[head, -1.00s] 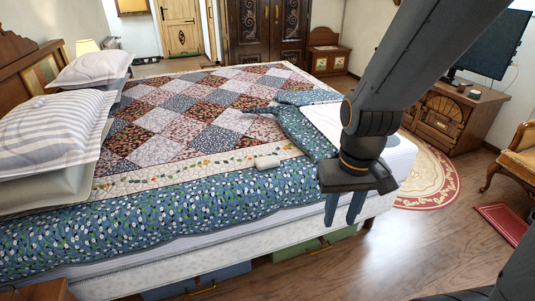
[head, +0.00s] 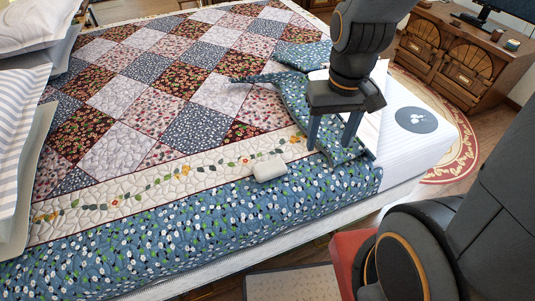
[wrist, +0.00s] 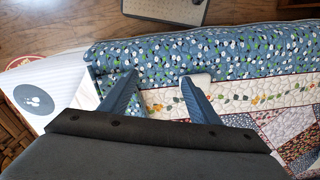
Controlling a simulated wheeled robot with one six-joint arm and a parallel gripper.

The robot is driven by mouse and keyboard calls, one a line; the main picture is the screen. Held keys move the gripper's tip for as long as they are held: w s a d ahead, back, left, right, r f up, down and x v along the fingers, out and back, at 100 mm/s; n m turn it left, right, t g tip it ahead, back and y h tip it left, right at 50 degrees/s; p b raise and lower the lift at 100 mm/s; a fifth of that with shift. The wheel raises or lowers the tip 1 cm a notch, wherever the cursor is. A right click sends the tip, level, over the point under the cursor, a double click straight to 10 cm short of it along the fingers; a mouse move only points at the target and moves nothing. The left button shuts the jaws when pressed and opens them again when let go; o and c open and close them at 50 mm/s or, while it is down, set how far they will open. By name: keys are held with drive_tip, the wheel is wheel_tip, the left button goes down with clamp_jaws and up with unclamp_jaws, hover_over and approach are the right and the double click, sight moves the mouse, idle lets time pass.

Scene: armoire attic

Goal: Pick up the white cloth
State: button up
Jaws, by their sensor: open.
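The white cloth (head: 270,169) is a small, folded-looking white bundle. It lies on the quilt where the cream embroidered band meets the blue floral border. It also shows in the wrist view (wrist: 199,79), just beyond and beside the right finger's tip, partly covered by that finger. My gripper (head: 330,147) is open and empty, to the right of the cloth in the head view, over the quilt's blue floral corner. In the wrist view, the space between my fingertips (wrist: 160,77) shows only quilt. I cannot tell how high the fingertips are above it.
The patchwork quilt (head: 150,95) covers the bed, with its corner folded back. The white mattress with a round dark label (head: 416,120) is bare at the right. Pillows (head: 40,25) are at the left. A wooden cabinet (head: 450,60) stands beyond the bed.

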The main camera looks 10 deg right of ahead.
drive_tip(key=o, duration=1)
drive_tip(key=shift+n+g, duration=0.4)
drive_tip(key=shift+n, duration=0.2)
drive_tip(key=w+a+f, duration=0.2)
drive_tip(key=w+a, duration=0.1)
drive_tip(key=w+a+f, duration=0.1)
drive_tip(key=shift+w+a, duration=0.2)
drive_tip(key=shift+w, duration=0.2)
drive_tip(key=n+g+p, duration=0.1)
drive_tip(key=n, duration=0.1)
approach(269, 166)
drive_tip(key=shift+s+a+f+h, duration=0.2)
drive_tip(key=shift+f+h, duration=0.1)
drive_tip(key=shift+f, duration=0.1)
drive_tip(key=shift+a+f, duration=0.1)
drive_tip(key=shift+f, duration=0.55)
drive_tip(key=shift+s+d+f+p, duration=0.1)
drive_tip(key=shift+f+p, duration=0.2)
drive_tip(key=shift+f, duration=0.8)
drive_tip(key=shift+s+d+f+p, duration=0.15)
drive_tip(key=shift+f+p, duration=0.15)
drive_tip(key=shift+f, duration=0.8)
drive_tip(key=shift+s+d+f+p, duration=0.1)
drive_tip(key=shift+f+p, duration=0.2)
drive_tip(key=shift+f, duration=0.8)
